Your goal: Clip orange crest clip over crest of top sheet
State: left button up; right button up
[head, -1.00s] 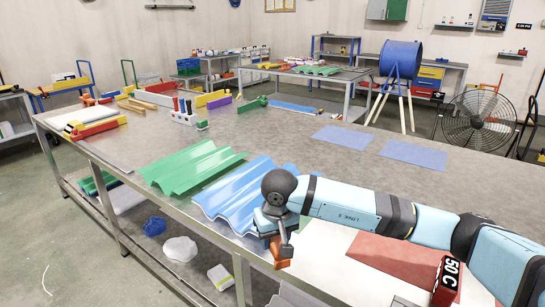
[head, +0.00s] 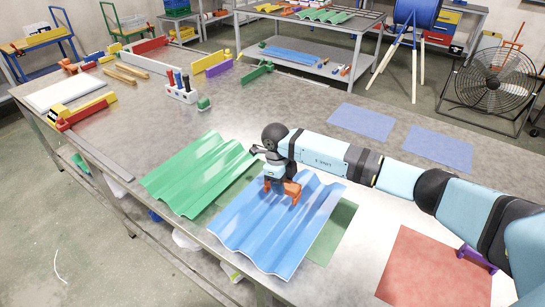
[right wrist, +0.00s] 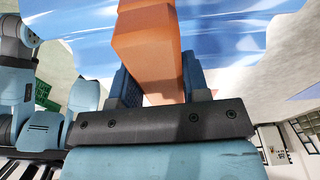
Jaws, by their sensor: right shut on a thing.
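The blue corrugated sheet (head: 262,232) lies on the table, partly over a green mat and beside a green corrugated sheet (head: 196,172). My right gripper (head: 282,184) is above the far part of the blue sheet, shut on the orange crest clip (head: 292,191). In the right wrist view the orange clip (right wrist: 150,45) sits between the two fingers, with the glossy blue sheet (right wrist: 235,32) behind it. The clip is over or very near a crest; I cannot tell whether it touches. The clip's underside is hidden. My left gripper is not in view.
A red mat (head: 435,268) lies at the front right, near a purple object (head: 477,258). Two blue mats (head: 362,121) lie behind my right arm. Blocks and a peg rack (head: 181,92) stand at the back left. The table between is clear.

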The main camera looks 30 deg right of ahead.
aim_at(283, 206)
jog(key=shift+w+r+m, duration=0.1)
jog(key=shift+w+m, duration=0.05)
jog(key=shift+m, duration=0.15)
jog(key=shift+d, duration=0.1)
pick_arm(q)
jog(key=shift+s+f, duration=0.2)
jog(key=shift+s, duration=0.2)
pick_arm(e)
jog(key=shift+r, duration=0.1)
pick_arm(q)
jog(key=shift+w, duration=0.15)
pick_arm(e)
jog(key=shift+f+b, duration=0.55)
jog(key=shift+f, duration=0.05)
notch_tip(283, 206, down, 6)
jog(key=b, duration=0.4)
jog(key=shift+r, duration=0.15)
jog(key=shift+f+b, duration=0.3)
jog(key=shift+f, duration=0.05)
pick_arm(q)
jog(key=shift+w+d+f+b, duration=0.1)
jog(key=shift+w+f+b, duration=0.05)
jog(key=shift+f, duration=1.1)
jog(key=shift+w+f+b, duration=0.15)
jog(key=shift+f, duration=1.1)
pick_arm(e)
jog(key=shift+f, duration=0.55)
